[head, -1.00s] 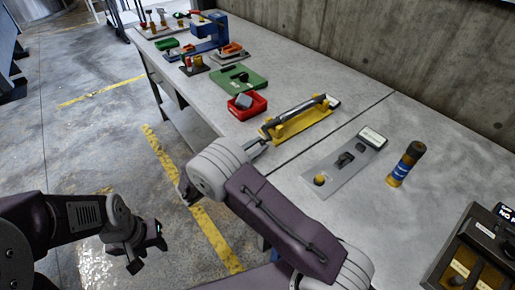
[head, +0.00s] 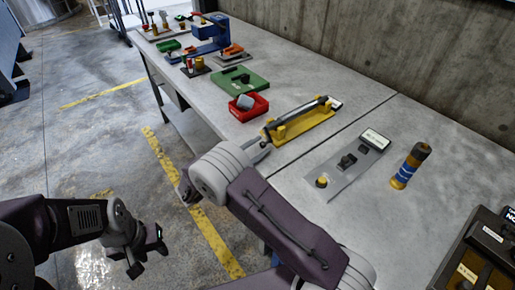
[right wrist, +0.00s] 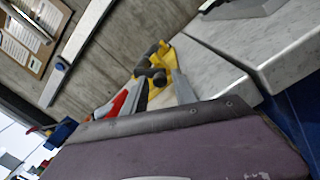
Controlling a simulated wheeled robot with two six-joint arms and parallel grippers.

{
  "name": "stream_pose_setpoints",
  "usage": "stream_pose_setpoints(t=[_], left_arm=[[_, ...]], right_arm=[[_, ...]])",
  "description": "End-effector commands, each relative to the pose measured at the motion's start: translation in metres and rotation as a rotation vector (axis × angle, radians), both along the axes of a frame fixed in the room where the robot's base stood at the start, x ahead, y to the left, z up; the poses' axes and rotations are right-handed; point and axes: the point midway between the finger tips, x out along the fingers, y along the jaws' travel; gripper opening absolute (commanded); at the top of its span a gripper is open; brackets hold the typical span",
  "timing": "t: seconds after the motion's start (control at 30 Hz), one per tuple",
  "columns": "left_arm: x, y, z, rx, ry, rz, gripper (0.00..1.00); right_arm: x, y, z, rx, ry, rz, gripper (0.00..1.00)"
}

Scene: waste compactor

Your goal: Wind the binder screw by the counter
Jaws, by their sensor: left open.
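The binder screw (head: 300,112) is a dark grey rod lying along a yellow base (head: 310,122) on the bench. A small pale plate (head: 335,103) sits at its far end; any writing is too small to read. My right gripper (head: 264,145) is at the near end of the screw. In the right wrist view the fingers of my right gripper (right wrist: 158,95) stand apart, with the screw's dark rounded end (right wrist: 152,77) just beyond and between them; contact cannot be told. My left gripper (head: 147,252) is open and empty, low over the floor, away from the bench.
A red tray (head: 249,107) and a green plate (head: 240,80) lie left of the yellow base. A grey panel with knobs (head: 345,165), a brown-blue cylinder (head: 409,167) and a dark box (head: 482,258) are to the right. A concrete wall (head: 400,40) stands behind.

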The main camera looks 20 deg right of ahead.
Motion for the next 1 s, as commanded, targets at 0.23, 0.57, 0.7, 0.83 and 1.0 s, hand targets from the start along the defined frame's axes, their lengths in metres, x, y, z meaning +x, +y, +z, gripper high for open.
stream_pose_setpoints(t=[0.23, 0.57, 0.7, 0.83, 1.0], left_arm=[[0.000, 0.000, 0.000, 0.000, 0.000, 0.000, 0.41], [0.000, 0.000, 0.000, 0.000, 0.000, 0.000, 0.41], [0.000, 0.000, 0.000, 0.000, 0.000, 0.000, 0.41], [0.000, 0.000, -0.001, 0.000, 0.000, 0.000, 0.41], [0.000, 0.000, -0.001, 0.000, 0.000, 0.000, 0.41]], right_arm=[[0.000, 0.000, 0.000, 0.000, 0.000, 0.000, 0.41], [-0.004, 0.011, -0.001, 0.000, 0.000, 0.004, 0.41], [-0.017, 0.041, -0.003, 0.000, 0.000, 0.005, 0.41], [-0.028, 0.065, -0.004, 0.001, -0.001, 0.004, 0.41], [-0.035, 0.082, -0.004, -0.001, 0.000, -0.001, 0.41]])
